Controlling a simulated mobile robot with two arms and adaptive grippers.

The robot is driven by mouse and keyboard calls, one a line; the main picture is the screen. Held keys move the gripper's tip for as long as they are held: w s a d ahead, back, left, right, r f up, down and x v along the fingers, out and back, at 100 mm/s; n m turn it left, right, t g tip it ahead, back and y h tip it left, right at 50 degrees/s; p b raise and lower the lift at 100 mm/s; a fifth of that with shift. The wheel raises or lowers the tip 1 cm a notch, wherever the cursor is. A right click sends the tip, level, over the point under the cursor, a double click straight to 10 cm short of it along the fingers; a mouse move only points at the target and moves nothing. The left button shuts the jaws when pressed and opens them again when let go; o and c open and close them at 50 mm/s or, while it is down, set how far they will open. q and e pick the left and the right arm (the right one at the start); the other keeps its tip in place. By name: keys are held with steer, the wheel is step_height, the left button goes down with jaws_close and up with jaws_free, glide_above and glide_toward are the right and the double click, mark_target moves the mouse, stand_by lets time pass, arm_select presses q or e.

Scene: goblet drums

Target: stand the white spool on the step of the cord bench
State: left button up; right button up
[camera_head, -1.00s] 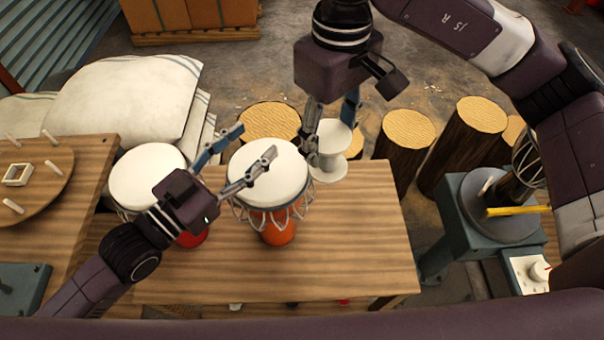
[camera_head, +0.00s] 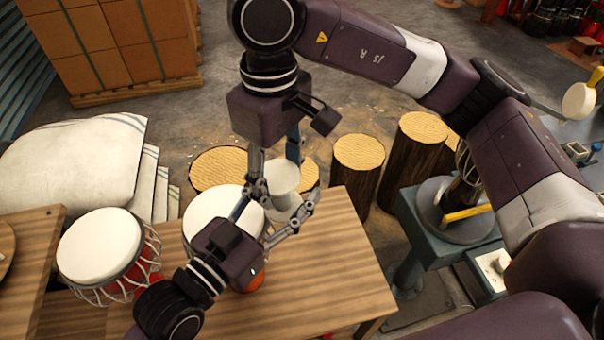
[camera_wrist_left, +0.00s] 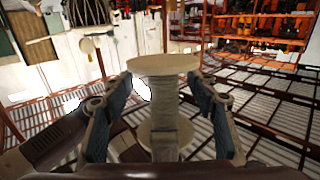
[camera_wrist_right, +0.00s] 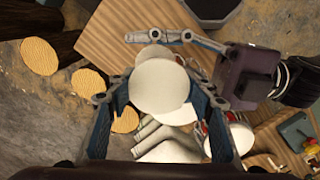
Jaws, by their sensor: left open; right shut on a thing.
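The white spool (camera_head: 284,180) is upright in my right gripper (camera_head: 277,172), above the far edge of the wooden bench (camera_head: 335,260). In the right wrist view, its round white end (camera_wrist_right: 160,88) lies between the right fingers. My left gripper (camera_head: 280,205) is open, with its fingers on either side of the spool's lower part. The left wrist view shows the spool's wound body (camera_wrist_left: 163,103) between the open left fingers; contact cannot be told. I cannot make out a step on the bench, and my arms hide part of it.
One goblet drum (camera_head: 100,245) stands at the left and another (camera_head: 215,212) is partly behind my left gripper. Log stools (camera_head: 358,160) stand beyond the bench. A grey machine stand (camera_head: 430,235) is at the right. The bench's right part is clear.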

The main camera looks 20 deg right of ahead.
arm_select(q)
steer(key=shift+x, duration=2.15)
steer(key=shift+s, duration=0.1)
jaws_close()
arm_select(e)
steer(key=shift+w, duration=0.1)
steer(key=shift+w+d, duration=0.1)
steer(key=shift+d, duration=0.05)
steer(key=o, duration=1.5)
steer(key=shift+r, duration=0.1)
